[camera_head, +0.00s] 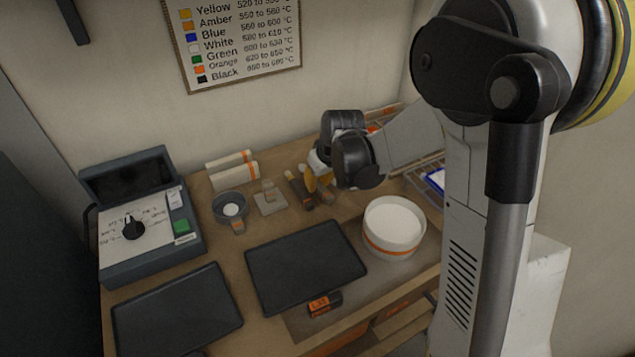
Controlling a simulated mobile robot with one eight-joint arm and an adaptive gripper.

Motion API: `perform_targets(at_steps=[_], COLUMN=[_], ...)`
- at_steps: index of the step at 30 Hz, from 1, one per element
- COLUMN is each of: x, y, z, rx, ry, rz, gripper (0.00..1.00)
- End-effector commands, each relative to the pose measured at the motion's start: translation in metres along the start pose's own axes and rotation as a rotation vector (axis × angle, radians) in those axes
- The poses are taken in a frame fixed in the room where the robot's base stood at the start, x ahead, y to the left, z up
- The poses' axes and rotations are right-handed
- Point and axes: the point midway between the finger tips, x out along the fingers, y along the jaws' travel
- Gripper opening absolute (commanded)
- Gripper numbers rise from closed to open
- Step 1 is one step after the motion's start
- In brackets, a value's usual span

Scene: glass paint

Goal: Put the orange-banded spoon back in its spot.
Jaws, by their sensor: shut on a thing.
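My gripper (318,177) is small in the view, low over the back of the wooden workbench (192,232), partly hidden by my black wrist. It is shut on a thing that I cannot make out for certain. Several small dark, upright-looking pieces with orange and yellow parts (299,190) stand close to the left of its fingertips. I cannot tell the orange-banded spoon apart from these pieces, and I cannot make out its spot.
A white tub with an orange band (393,226) stands right of the gripper. A dark bowl (230,207) and a beige block (270,198) are to its left. A control box (150,229) and two dark slabs (304,264) (178,312) take up the front and left.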

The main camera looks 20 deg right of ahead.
Motion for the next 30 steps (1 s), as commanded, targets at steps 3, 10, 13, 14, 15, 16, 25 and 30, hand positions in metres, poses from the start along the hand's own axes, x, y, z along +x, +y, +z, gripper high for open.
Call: perform_targets(at_steps=[3,10,13,14,15,16,25,30], x=[0.001,0.001,0.000,-0.001,-0.002,-0.005,-0.062,-0.096], y=[0.000,0.000,0.000,0.000,0.000,0.000,0.000,0.000], z=[0.000,0.000,0.000,0.000,0.000,0.000,0.001,0.001], rx=[0.000,0.000,0.000,0.000,0.000,0.000,0.001,0.000], ry=[0.000,0.000,0.000,0.000,0.000,0.000,0.000,0.000], rz=[0.000,0.000,0.000,0.000,0.000,0.000,0.001,0.000], gripper=[0.26,0.39,0.39,0.39,0.39,0.39,0.39,0.39])
